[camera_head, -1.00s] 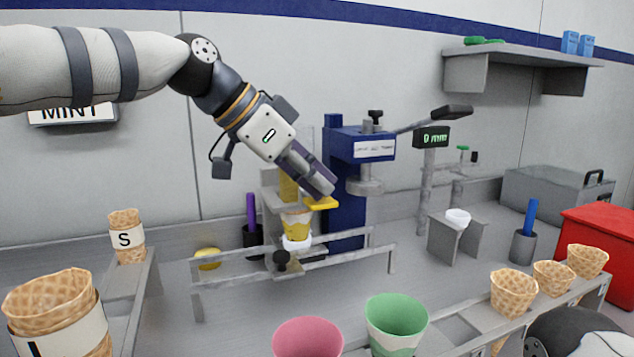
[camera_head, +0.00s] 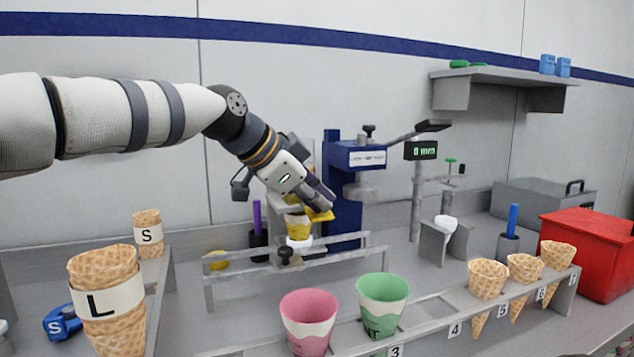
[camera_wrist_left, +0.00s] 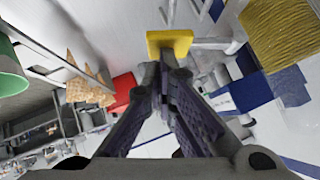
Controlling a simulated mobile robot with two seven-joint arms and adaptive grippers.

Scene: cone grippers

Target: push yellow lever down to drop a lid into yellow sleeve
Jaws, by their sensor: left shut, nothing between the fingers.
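The yellow lever (camera_head: 320,215) is a flat paddle sticking out of the stand in front of the blue press. The yellow sleeve (camera_head: 298,229) sits below and left of it, over a white base; its top is partly hidden. My left gripper (camera_head: 328,204) is shut and empty, its fingertips at the lever's upper side. In the left wrist view the shut fingertips (camera_wrist_left: 163,62) overlap the edge of the yellow lever (camera_wrist_left: 181,38) and seem to touch it. A ribbed yellow column (camera_wrist_left: 280,35) shows at the upper right there. My right gripper is not in view.
The blue press (camera_head: 345,185) stands just right of the lever. A metal rail (camera_head: 340,247) runs in front of the stand. Pink (camera_head: 309,322) and green (camera_head: 382,305) cups and several waffle cones (camera_head: 487,280) stand in the front rack. A red box (camera_head: 590,250) is at right.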

